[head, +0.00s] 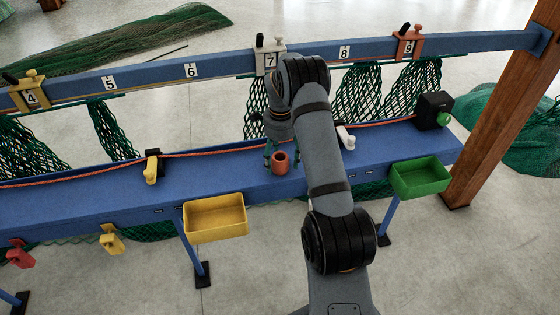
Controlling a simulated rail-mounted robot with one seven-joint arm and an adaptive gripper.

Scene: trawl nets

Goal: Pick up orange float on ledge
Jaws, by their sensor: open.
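The orange float (281,164) is a small rounded piece, darker at its top, on the blue ledge (225,174) near the middle of the head view. My gripper (281,158) points down at the float from above. Its fingers are apart, one on the left and one on the right of the float. I cannot tell whether either finger touches it. My arm covers part of the ledge just right of the float.
A yellow bin (215,232) and a green bin (420,190) hang at the ledge's front. A yellow-and-black clamp (151,167), a white piece (346,138) and a black box (433,110) are on the ledge. A red cord runs behind. The numbered blue rail (215,66) crosses above.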

